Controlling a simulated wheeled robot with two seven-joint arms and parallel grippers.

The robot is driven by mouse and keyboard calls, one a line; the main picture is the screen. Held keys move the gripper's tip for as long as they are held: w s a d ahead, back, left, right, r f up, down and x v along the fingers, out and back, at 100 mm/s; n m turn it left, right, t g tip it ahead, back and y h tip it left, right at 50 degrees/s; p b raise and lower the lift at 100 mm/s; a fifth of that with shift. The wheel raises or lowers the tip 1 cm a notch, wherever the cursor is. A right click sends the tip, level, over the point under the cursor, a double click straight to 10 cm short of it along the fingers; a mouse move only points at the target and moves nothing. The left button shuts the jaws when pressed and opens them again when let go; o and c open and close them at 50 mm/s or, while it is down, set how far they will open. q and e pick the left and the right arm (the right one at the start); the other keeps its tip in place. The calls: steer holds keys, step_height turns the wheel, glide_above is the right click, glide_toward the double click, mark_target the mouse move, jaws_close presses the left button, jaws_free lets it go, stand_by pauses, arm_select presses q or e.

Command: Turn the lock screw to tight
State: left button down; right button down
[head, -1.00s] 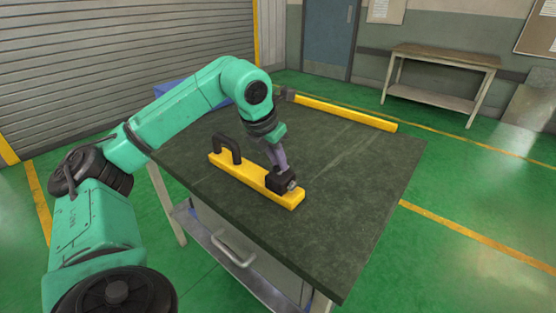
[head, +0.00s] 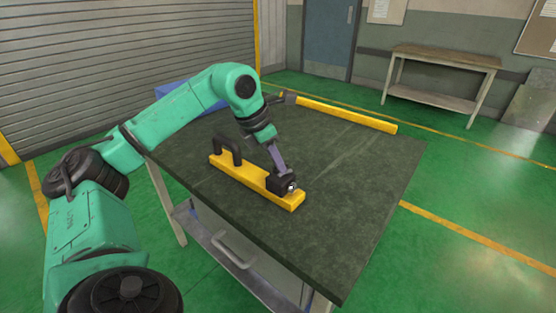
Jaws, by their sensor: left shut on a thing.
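A yellow bar (head: 243,175) with a black handle (head: 227,149) lies on the dark table top. A black block (head: 279,184) sits near its right end. The lock screw (head: 291,186) shows as a small light, round end on the right side of this block; its turn position is too small to read. My left gripper (head: 287,182) is at the block and shut on the lock screw. Its fingers are largely hidden by the wrist and the block. My right gripper is not in view.
The table (head: 350,185) is clear to the right of the bar. A long yellow bar (head: 345,115) lies along its far edge. A blue box (head: 182,95) is behind my left arm. A wooden bench (head: 445,60) stands farther back.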

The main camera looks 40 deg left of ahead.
arm_select(q)
steer(key=shift+a+r+m+h+p, duration=0.15)
steer(key=shift+m+h+p, duration=0.2)
steer(key=shift+m, duration=0.55)
steer(key=m+g+p, duration=0.1)
steer(key=m+p, duration=0.1)
steer(key=shift+w+r+m+h, duration=0.1)
steer(key=shift+m+h, duration=0.25)
steer(key=shift+m, duration=0.05)
steer(key=m+g+p, duration=0.1)
steer(key=m+p, duration=0.1)
steer(key=m+h+p, duration=0.1)
steer(key=m+p, duration=0.2)
steer(key=shift+w+r+g+p, duration=0.1)
steer(key=shift+w+g+p, duration=0.05)
steer(key=shift+g+p, duration=0.25)
steer(key=shift+m+g+p, duration=0.4)
steer(key=shift+m+p, duration=0.4)
steer(key=shift+m, duration=0.4)
steer(key=shift+f+m+p, duration=0.25)
steer(key=shift+m+p, duration=0.15)
steer(key=shift+m, duration=0.1)
steer(key=shift+g, duration=0.3)
steer(key=shift+f, duration=0.1)
steer(key=c, duration=0.9)
jaws_free()
